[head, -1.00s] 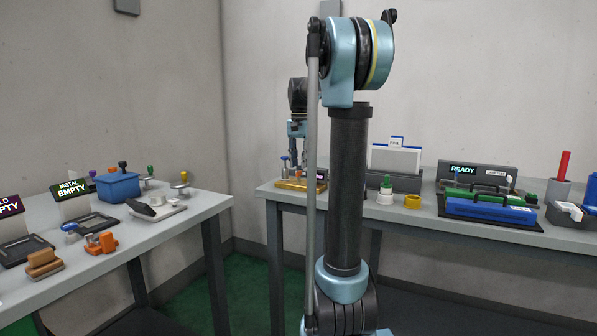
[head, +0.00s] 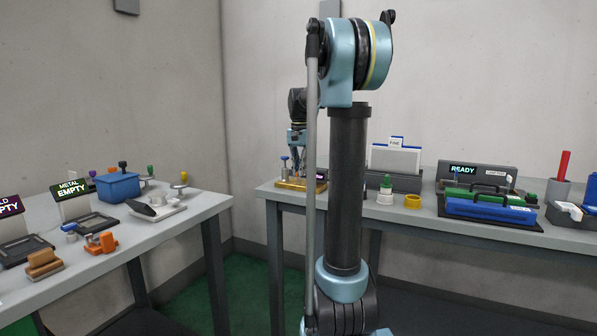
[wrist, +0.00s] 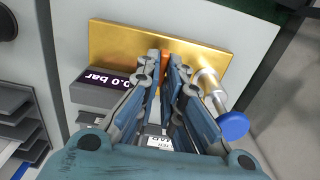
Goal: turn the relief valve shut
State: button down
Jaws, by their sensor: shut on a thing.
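My gripper (head: 298,172) is at the brass plate (head: 287,184) on the back table, left of my arm column. In the wrist view its fingers (wrist: 167,62) are shut on a narrow orange part, seemingly the relief valve's handle (wrist: 165,58), over the brass plate (wrist: 120,42). Most of this part is hidden between the fingers, so its angle is unclear. A dark gauge (wrist: 100,90) left of the fingers reads 0.0 bar. A metal stem with a blue knob (wrist: 233,125) stands to the right, apart from the fingers.
On the back table are a green-topped white piece (head: 385,190), a yellow ring (head: 412,201), a grey holder with white panels (head: 395,160) and a blue case (head: 490,208). The left table (head: 190,215) holds a blue bin (head: 117,187) and several small parts.

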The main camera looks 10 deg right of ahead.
jog(key=shift+m, duration=0.3)
jog(key=m, duration=1)
jog(key=shift+s+m, duration=0.15)
jog(key=shift+m, duration=0.15)
jog(key=m, duration=0.6)
jog(key=shift+s+m, duration=0.1)
jog(key=shift+m, duration=0.2)
jog(key=c, duration=1.7)
grip_release()
jog(key=shift+s+r, duration=0.1)
jog(key=shift+r, duration=0.05)
